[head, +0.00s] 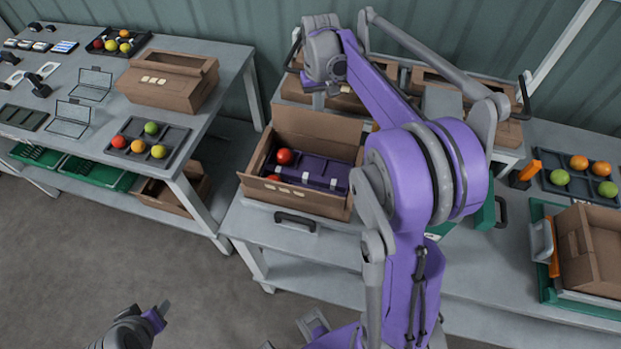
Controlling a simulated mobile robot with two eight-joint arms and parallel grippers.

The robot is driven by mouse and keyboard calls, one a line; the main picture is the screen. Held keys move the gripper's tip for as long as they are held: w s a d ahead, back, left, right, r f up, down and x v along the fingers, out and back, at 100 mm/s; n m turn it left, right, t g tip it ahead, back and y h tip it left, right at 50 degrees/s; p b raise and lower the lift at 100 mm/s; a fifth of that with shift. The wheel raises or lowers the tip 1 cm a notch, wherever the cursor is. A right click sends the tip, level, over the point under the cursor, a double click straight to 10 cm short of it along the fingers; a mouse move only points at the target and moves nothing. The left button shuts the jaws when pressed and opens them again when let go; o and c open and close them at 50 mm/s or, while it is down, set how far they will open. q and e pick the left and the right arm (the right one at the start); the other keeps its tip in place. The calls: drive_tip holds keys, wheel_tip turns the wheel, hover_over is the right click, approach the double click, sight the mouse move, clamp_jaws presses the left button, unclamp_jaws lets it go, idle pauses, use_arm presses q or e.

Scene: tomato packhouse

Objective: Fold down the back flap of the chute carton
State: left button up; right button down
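The brown chute carton (295,204) stands open on the middle bench. Its back flap (315,126) stands raised along the far side. Inside show a red tomato (284,156), part of another near the front left, and a purple piece with white marks (315,172). My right arm crosses in front of the carton's right side and hides part of it. My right gripper (322,88) is beyond and above the back flap; its fingers are too small to tell open or shut. My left gripper (158,312) is low at the bottom left, away from the carton; its finger gap is unclear.
More brown cartons (510,132) stand behind, partly covered by my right arm. At right are another tomato tray (580,178) and an open carton (592,250). Floor at lower left is clear.

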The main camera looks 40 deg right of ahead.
use_arm(q)
drive_tip(key=shift+f, duration=0.2)
use_arm(e)
drive_tip(key=shift+s+a+f, duration=0.2)
drive_tip(key=shift+f, duration=0.5)
drive_tip(key=shift+s+a, duration=0.25)
drive_tip(key=shift+a, duration=0.1)
drive_tip(key=shift+w, duration=0.15)
drive_tip(key=shift+s+a+r, duration=0.3)
drive_tip(key=shift+s+a, duration=0.2)
use_arm(q)
drive_tip(key=shift+d+f+b, duration=0.2)
drive_tip(key=shift+f+b, duration=0.65)
drive_tip(key=shift+f, duration=0.25)
use_arm(e)
drive_tip(key=s+a+f, duration=0.3)
drive_tip(key=a, duration=0.1)
drive_tip(key=shift+s+f, duration=0.15)
use_arm(q)
drive_tip(key=shift+r, duration=0.1)
